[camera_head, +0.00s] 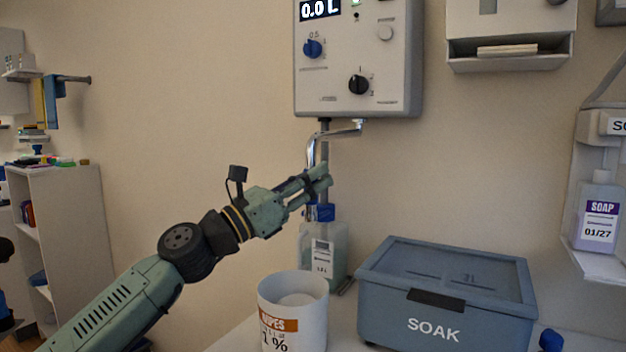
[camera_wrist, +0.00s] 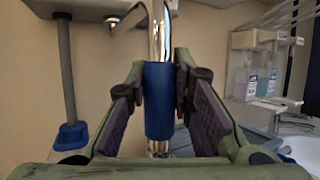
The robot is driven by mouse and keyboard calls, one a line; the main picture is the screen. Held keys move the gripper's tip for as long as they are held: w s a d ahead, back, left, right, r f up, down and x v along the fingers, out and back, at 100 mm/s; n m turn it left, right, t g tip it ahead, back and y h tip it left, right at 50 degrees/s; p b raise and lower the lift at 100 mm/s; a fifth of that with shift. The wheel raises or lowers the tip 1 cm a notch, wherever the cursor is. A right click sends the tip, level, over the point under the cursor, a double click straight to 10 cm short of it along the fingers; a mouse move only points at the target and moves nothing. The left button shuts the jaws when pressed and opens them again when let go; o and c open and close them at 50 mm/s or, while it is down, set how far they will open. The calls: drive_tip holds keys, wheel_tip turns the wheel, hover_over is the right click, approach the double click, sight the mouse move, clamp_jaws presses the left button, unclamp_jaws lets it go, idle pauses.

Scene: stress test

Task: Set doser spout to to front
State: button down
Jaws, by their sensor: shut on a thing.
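The doser is a grey wall box (camera_head: 345,85) with a display reading 0.0 L. Its chrome spout (camera_head: 340,132) leaves the underside, runs left, then bends down. The spout also shows in the wrist view (camera_wrist: 157,30), with a blue sleeve (camera_wrist: 158,100) around its hanging part. My gripper (camera_head: 318,176) is at this hanging part, below the box. In the wrist view my gripper (camera_wrist: 160,95) has its two pads closed on either side of the blue sleeve. The sleeve is mostly hidden behind my fingers in the head view.
A bottle (camera_head: 340,262) with a blue cap and dip tube stands below the doser. A white wipes tub (camera_head: 292,315) and a blue SOAK box (camera_head: 445,295) stand in front on the counter. A soap dispenser (camera_head: 597,215) is on the right wall. Open room lies left of the spout.

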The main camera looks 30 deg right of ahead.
drive_tip(key=shift+w, duration=0.1)
drive_tip(key=c, duration=1.4)
unclamp_jaws()
drive_tip(key=shift+a, duration=0.1)
drive_tip(key=v, duration=1.2)
drive_tip(key=shift+r, duration=0.1)
